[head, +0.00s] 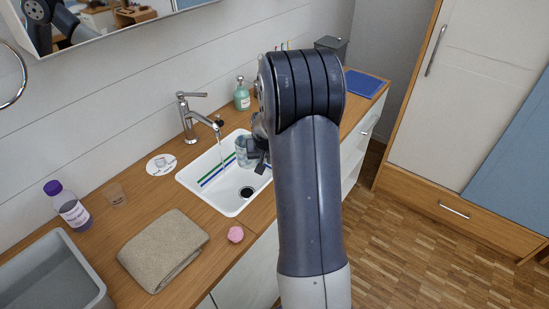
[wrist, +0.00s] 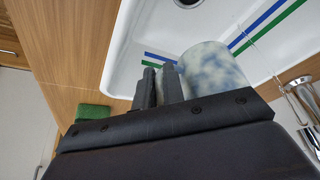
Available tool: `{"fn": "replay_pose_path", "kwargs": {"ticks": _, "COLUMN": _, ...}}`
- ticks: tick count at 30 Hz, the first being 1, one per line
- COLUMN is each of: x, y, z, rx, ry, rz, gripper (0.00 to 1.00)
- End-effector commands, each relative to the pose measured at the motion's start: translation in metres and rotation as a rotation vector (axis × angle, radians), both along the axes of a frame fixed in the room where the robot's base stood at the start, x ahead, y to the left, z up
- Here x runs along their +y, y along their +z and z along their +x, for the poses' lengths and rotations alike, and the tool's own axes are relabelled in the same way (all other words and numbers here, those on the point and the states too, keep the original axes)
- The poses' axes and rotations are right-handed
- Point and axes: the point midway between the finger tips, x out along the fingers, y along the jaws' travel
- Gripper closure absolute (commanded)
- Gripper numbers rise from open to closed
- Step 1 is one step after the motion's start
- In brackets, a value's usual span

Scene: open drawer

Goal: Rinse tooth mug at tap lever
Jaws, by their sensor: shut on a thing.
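The tooth mug (head: 242,153), pale with blue mottling, is over the white basin (head: 206,196), at its right side. In the wrist view the mug (wrist: 213,70) lies beside my fingers, apparently on its side; its handle and opening are hidden. My gripper (head: 262,158) is shut on the mug; in the wrist view its fingers (wrist: 162,87) are close together. The chrome tap (head: 188,124) stands behind the basin with its lever (head: 192,95) on top. A thin water stream (head: 220,150) falls from the spout, left of the mug.
A soap bottle (head: 242,96) stands behind the basin. My arm hides part of the right counter.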

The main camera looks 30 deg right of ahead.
Motion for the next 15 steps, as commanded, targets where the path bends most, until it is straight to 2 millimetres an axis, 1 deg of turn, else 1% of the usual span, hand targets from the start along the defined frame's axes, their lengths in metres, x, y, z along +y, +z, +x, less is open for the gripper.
{"fn": "replay_pose_path", "kwargs": {"ticks": 1, "x": 0.005, "y": -0.001, "z": 0.004, "rx": -0.001, "ry": 0.003, "rz": -0.001, "gripper": 1.00}}
{"fn": "replay_pose_path", "kwargs": {"ticks": 15, "x": 0.044, "y": -0.011, "z": 0.028, "rx": -0.002, "ry": 0.002, "rz": 0.001, "gripper": 1.00}}
